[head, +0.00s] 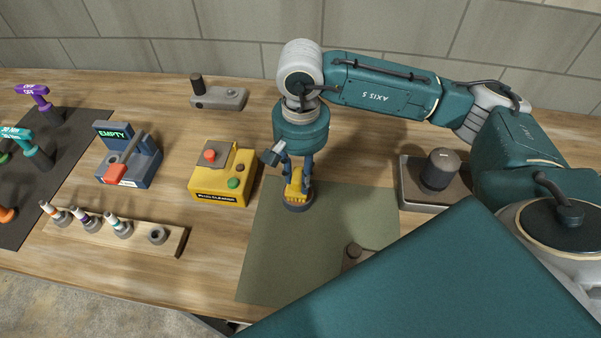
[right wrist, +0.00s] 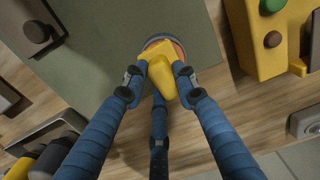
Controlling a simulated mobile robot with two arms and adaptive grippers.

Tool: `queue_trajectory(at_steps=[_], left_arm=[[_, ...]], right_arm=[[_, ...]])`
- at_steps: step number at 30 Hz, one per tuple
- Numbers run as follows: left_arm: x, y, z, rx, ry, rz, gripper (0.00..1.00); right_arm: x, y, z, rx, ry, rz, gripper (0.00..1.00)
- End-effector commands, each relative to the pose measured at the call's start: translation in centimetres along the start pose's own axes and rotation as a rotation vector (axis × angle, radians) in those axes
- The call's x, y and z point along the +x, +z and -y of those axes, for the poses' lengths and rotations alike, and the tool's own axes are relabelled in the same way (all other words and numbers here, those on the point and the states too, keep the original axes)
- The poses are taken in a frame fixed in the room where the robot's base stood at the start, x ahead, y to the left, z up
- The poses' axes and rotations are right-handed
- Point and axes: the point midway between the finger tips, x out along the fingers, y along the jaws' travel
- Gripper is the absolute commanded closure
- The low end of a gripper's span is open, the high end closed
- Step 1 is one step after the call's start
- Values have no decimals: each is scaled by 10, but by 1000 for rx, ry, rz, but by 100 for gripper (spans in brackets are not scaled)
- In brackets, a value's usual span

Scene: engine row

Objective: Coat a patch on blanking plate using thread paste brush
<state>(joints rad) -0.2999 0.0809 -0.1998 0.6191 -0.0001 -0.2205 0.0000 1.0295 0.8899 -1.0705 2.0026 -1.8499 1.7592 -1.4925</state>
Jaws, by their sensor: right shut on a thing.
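My right gripper (head: 294,165) points down and is shut on a yellow tool (head: 295,187) with a round, dark-rimmed base. The tool stands upright at the back left of the green mat (head: 335,210); I cannot tell whether its base touches the mat. In the right wrist view the fingers (right wrist: 158,72) close around the yellow tool (right wrist: 161,78). I cannot tell whether it is the thread paste brush. A small brown-grey plate with a dark knob (head: 352,254), perhaps the blanking plate, lies on the mat, partly hidden by a teal surface. My left gripper is out of view.
A yellow box with buttons (head: 221,182) stands close left of the gripper. A wooden rack (head: 172,245) holds several banded pieces and an empty ring. A blue "EMPTY" unit (head: 130,165) stands behind it. A tray with a dark cylinder (head: 437,170) is right of the mat.

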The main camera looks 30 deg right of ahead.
Motion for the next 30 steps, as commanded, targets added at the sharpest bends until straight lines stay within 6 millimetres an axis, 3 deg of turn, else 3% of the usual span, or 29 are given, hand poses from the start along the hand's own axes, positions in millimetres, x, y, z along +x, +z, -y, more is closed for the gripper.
queue_trajectory(at_steps=[30], left_arm=[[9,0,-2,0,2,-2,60]], right_arm=[[8,0,0,0,0,0,93]])
